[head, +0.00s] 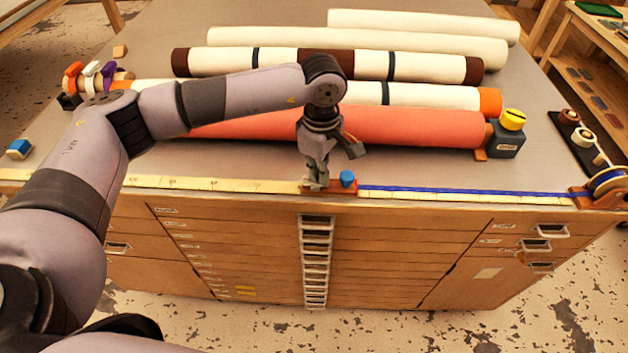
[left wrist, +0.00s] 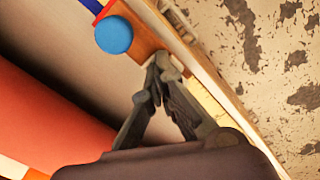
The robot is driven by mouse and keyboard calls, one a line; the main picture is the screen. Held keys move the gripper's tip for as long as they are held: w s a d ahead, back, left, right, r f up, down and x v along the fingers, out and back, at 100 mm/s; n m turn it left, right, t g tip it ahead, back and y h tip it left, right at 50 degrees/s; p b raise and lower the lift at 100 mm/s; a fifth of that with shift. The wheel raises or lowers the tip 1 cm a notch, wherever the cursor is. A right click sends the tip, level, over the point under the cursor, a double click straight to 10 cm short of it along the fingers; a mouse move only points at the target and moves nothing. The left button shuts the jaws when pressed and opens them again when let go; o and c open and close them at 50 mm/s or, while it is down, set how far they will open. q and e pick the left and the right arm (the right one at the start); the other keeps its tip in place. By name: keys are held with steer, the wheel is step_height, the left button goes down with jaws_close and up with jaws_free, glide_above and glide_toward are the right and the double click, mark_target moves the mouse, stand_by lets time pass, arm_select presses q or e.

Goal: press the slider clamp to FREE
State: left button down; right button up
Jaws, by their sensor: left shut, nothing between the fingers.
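The slider clamp (head: 340,186) is a wooden block with a blue knob (head: 347,178) on the measuring rail (head: 230,185) along the table's front edge. My left gripper (head: 316,185) points down at the left part of the block, beside the knob. Its fingers are shut with nothing between them. In the left wrist view the fingertips (left wrist: 165,62) meet at the end of the wooden block (left wrist: 145,40), apart from the round blue knob (left wrist: 114,35). I cannot tell whether the tips touch the block. The clamp's markings are not readable. My right gripper is not in view.
A red roll (head: 420,128) lies behind the rail, with several white rolls (head: 420,25) further back. A dark box with a yellow knob (head: 512,119) stands at right. A blue tape (head: 460,191) runs to a reel (head: 605,185). A small blue-topped block (head: 19,148) sits at left.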

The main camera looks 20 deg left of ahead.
arm_select(q)
steer(key=shift+r+p, duration=0.4)
steer(key=shift+r, duration=0.35)
steer(key=shift+r+p, duration=0.9)
steer(key=shift+r, duration=1.75)
